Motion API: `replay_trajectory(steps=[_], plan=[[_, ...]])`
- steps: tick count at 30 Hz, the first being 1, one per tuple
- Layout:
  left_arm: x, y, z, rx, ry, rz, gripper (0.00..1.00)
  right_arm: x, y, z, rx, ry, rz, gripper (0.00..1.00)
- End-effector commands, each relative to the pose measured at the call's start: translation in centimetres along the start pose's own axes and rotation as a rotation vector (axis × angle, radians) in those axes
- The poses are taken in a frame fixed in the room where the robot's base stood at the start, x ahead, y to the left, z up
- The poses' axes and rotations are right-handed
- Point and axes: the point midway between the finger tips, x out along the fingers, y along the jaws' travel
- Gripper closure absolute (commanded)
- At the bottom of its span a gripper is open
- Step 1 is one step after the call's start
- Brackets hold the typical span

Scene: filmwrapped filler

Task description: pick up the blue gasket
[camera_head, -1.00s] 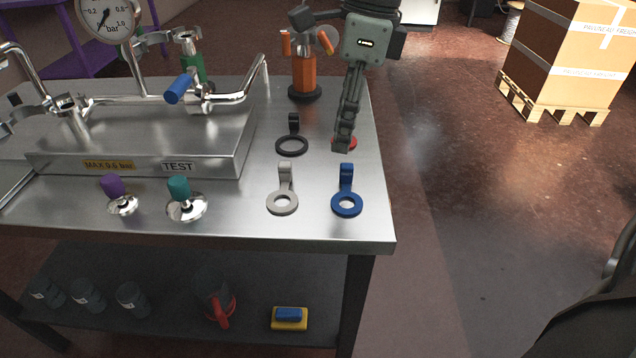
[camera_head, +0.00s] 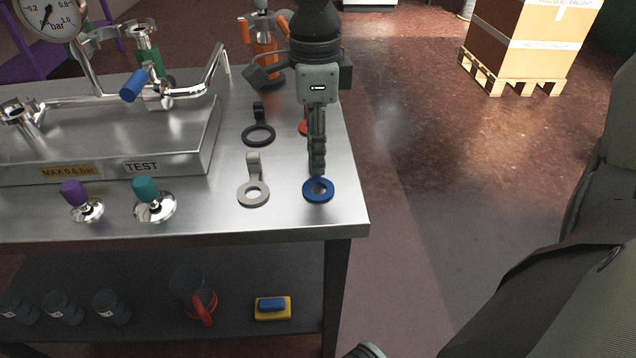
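The blue gasket (camera_head: 318,189) lies flat on the steel table near its right front edge, with its ring in plain view. My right gripper (camera_head: 317,170) points down from above, right at the gasket's far side. Its fingers hide the gasket's upright tab, and I see them edge-on, one behind the other. I cannot tell whether they are apart or closed on the tab. My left gripper is not in view.
A grey gasket (camera_head: 253,192) lies to the left, a black one (camera_head: 258,134) behind it. A red gasket (camera_head: 303,128) is partly hidden behind my gripper. A steel test block (camera_head: 180,150) fills the table's left.

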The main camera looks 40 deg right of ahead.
Motion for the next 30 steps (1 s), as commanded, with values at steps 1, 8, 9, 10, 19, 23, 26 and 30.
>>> replay_trajectory(steps=[1,8,9,10,19,23,26,30], plan=[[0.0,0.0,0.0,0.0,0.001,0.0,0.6,0.0,0.0,0.0,0.0,0.0,0.0,0.64],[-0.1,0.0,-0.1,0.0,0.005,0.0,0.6,0.0,0.0,0.0,0.001,0.0,0.001,0.92],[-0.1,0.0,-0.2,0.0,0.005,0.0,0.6,0.0,0.0,0.0,0.001,0.0,0.001,0.97],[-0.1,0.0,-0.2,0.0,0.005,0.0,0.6,0.0,0.0,0.0,0.001,0.0,0.001,1.0],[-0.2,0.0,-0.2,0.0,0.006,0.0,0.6,-0.1,0.0,0.0,0.001,0.0,0.0,1.0],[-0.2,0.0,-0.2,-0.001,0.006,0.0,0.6,-0.9,-0.1,0.0,0.002,-0.002,-0.002,1.0],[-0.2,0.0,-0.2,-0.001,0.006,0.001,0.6,-2.6,-0.1,0.1,0.002,-0.003,-0.004,1.0],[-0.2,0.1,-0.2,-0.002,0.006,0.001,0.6,-5.6,-0.1,0.1,0.002,-0.003,-0.005,1.0]])
